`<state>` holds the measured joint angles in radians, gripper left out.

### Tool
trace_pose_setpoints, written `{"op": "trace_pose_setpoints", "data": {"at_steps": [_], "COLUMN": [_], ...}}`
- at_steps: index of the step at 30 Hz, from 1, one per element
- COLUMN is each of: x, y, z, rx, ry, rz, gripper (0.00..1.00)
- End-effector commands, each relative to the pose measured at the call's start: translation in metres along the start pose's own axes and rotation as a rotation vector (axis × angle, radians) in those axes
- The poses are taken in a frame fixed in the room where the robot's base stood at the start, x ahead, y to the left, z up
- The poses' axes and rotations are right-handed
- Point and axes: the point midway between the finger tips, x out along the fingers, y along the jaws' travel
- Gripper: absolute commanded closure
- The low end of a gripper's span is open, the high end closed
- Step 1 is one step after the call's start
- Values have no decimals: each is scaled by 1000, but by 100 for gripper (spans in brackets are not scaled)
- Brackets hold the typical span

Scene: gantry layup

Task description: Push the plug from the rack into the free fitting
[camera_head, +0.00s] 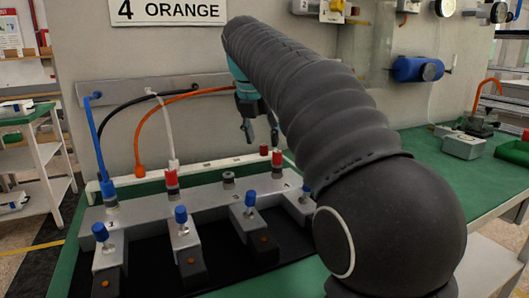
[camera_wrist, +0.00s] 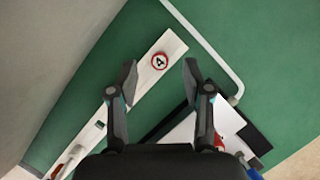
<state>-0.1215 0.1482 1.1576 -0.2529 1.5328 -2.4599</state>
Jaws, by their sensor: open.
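My gripper (camera_head: 261,140) is open and points down above the rear white strip; nothing is held. In the wrist view its fingers (camera_wrist: 160,70) stand apart on either side of a round red-and-white marker "4" on the white strip (camera_wrist: 146,88). An orange plug (camera_head: 139,170) on an orange hose stands at the strip's left part. A grey fitting with a dark top (camera_head: 228,178) on the manifold (camera_head: 205,196) has no hose. A blue plug (camera_head: 109,190) and a white-hosed plug (camera_head: 173,165) stand at the left fittings. A red piece (camera_head: 276,158) stands at the right, partly near my arm.
A sign (camera_head: 168,11) reads "4 ORANGE". Several blue-knobbed clamps (camera_head: 181,215) stand in front of the manifold. My arm hides the right end. The hoses arch from a wall plate (camera_head: 120,91).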

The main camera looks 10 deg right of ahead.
Motion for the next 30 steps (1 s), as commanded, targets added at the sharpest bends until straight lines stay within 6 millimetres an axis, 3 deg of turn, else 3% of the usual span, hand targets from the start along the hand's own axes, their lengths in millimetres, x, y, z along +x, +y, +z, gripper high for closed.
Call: {"op": "trace_pose_setpoints", "data": {"at_steps": [6, 14, 19, 20, 30], "x": [24, 26, 26, 26, 25], "y": [0, 0, 0, 0, 0], "z": [0, 0, 0, 0, 0], "rx": [0, 0, 0, 0, 0], "ry": [1, 0, 0, 0, 0], "rz": [0, 1, 1, 1, 0], "gripper": [50, 50, 90, 94, 94]}}
